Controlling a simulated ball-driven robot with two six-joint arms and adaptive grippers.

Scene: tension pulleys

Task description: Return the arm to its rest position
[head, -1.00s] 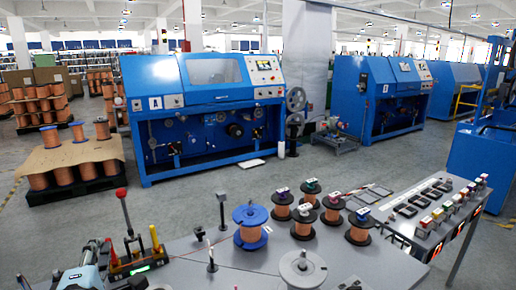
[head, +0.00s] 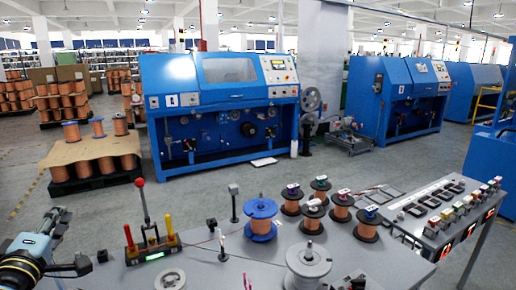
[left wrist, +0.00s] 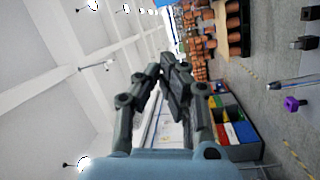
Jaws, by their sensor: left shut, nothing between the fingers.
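My left arm with its pale blue and black wrist shows at the lower left edge of the head view. Its left gripper (head: 60,215) points up and away, over the floor beyond the bench's left part, and holds nothing. In the left wrist view the dark fingers of the left gripper (left wrist: 165,82) are together, with nothing between them. My right gripper is in neither view.
On the grey bench (head: 215,272) stand a device with red and yellow levers (head: 150,245), a blue-flanged copper spool (head: 261,220), several black-flanged spools and a grey pulley (head: 309,262). The wrist view shows coloured bins (left wrist: 240,133). Blue machines stand beyond.

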